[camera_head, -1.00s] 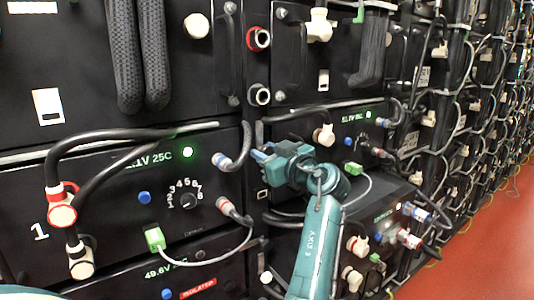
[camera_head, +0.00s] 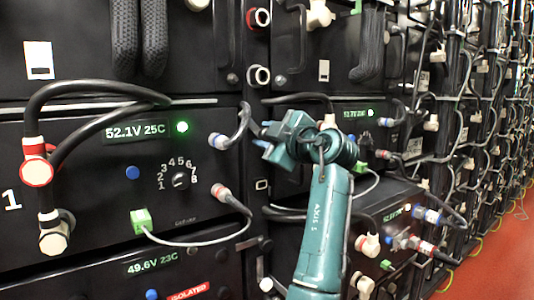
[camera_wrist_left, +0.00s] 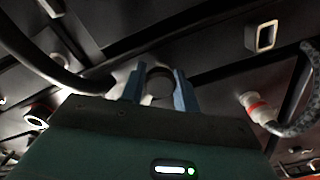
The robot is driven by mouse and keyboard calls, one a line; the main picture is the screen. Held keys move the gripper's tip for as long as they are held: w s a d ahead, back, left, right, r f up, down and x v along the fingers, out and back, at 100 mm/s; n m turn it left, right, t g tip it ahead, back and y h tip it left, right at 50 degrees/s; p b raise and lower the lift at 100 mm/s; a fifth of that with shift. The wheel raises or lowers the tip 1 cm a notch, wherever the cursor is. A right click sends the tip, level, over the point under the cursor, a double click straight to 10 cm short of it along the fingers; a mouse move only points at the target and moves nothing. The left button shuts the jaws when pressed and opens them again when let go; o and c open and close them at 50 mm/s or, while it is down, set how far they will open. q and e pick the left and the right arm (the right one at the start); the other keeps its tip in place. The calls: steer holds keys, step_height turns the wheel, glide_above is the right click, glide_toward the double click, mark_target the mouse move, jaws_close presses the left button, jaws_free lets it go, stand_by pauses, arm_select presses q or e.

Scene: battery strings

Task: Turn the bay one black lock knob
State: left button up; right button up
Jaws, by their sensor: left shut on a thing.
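Bay one is the black panel (camera_head: 95,190) marked "1" at the left in the head view, with a lit "52.1V 25C" display (camera_head: 138,131) and a numbered dial (camera_head: 180,181). My left gripper (camera_head: 263,137) is at the strip just right of this panel, pointing left at the rack. It also shows in the left wrist view (camera_wrist_left: 158,78). There its two blue fingers are shut on a dark rounded thing, which I take to be the black lock knob (camera_wrist_left: 160,86). The knob is mostly hidden by the fingers, and its turn angle cannot be read.
A grey braided cable (camera_head: 236,128) ends close left of the gripper. A red-collared plug (camera_head: 222,192) sits lower on the panel. A black cable (camera_head: 310,97) arches above the gripper. Open red floor (camera_head: 490,260) lies at the right.

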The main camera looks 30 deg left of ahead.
arm_select(q)
steer(key=n+b, duration=0.2)
steer(key=n, duration=0.1)
steer(key=shift+f+n, duration=0.1)
steer(key=shift+n, duration=0.3)
steer(key=n+b, duration=0.2)
steer(key=n, duration=0.2)
steer(key=shift+n+b, duration=0.35)
steer(key=shift+n, duration=0.45)
arm_select(e)
step_height(320, 180, down, 6)
steer(key=w+a+n, duration=0.1)
steer(key=a+n, duration=0.1)
steer(key=shift+w+r+y, duration=0.25)
steer(key=shift+y, duration=0.05)
arm_select(q)
steer(key=o, duration=1)
steer(key=shift+c, duration=0.2)
arm_select(e)
steer(key=shift+f, duration=0.1)
arm_select(q)
steer(key=v, duration=1.3)
arm_select(e)
steer(key=shift+s, duration=0.1)
